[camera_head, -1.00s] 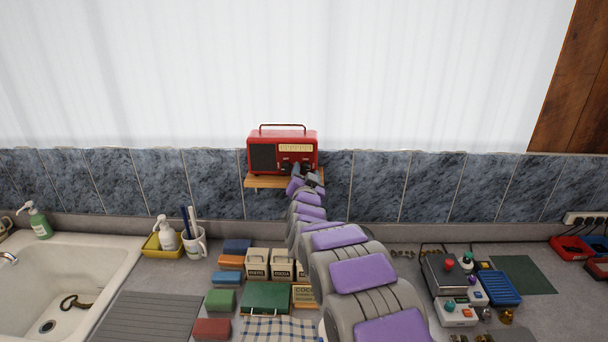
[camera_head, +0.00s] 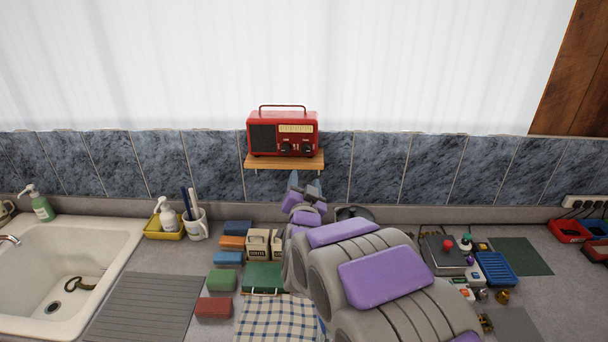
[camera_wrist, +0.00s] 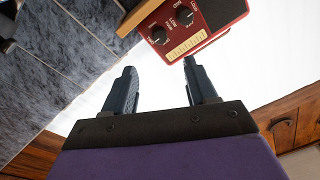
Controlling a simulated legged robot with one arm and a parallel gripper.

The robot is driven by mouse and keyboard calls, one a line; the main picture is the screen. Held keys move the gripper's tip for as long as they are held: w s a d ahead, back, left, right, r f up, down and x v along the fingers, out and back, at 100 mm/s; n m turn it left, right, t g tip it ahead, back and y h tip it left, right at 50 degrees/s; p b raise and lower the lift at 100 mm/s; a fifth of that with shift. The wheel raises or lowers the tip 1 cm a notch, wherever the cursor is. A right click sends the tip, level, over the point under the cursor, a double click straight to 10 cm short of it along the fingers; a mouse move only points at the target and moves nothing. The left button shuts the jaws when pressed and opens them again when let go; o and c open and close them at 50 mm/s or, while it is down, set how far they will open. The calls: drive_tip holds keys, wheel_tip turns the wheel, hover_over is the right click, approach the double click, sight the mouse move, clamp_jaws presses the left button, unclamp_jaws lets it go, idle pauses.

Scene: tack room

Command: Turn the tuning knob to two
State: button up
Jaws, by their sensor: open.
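A red radio (camera_head: 283,133) stands upright on a small wooden shelf (camera_head: 257,162) on the tiled wall. Its front has a dark speaker grille at left, a pale dial at upper right and two dark knobs below it, a left knob (camera_head: 286,149) and a right knob (camera_head: 306,149). In the wrist view the radio (camera_wrist: 215,12) is tilted, and its knobs show (camera_wrist: 159,35) and (camera_wrist: 185,15). Their small markings are too fine to read surely. My gripper (camera_wrist: 159,66) is open and empty, apart from the radio. In the head view it is below the shelf.
A sink (camera_head: 35,265), soap bottles and a cup (camera_head: 195,226) are at left. Several coloured blocks, boxes and a checked cloth (camera_head: 277,318) lie on the counter beside my arm. Small devices and a blue tray (camera_head: 497,269) are at right. The wall beside the radio is clear.

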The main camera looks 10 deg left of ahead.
drive_tip(key=shift+v, duration=1.5)
drive_tip(key=shift+f, duration=0.1)
drive_tip(key=s+d+f+n+g+h+b, duration=0.1)
drive_tip(key=s+d+f+g+b, duration=0.1)
drive_tip(key=s+d+f+g, duration=0.55)
drive_tip(key=s+d+f+n+g+h+b, duration=0.1)
drive_tip(key=s+d+f+n+g+b, duration=0.2)
drive_tip(key=s+d, duration=0.75)
drive_tip(key=s+d+f+g+h, duration=0.1)
drive_tip(key=s+d+g, duration=0.2)
drive_tip(key=s, duration=0.6)
drive_tip(key=s+d+f+m+g+b, duration=0.1)
drive_tip(key=s+d+g, duration=0.2)
drive_tip(key=s, duration=0.6)
drive_tip(key=s+d+f+g+h, duration=0.1)
drive_tip(key=s+d+g, duration=0.2)
drive_tip(key=s+d, duration=0.4)
drive_tip(key=s, duration=0.3)
drive_tip(key=shift+h, duration=0.3)
drive_tip(key=shift+f+g, duration=0.1)
drive_tip(key=shift+g, duration=0.15)
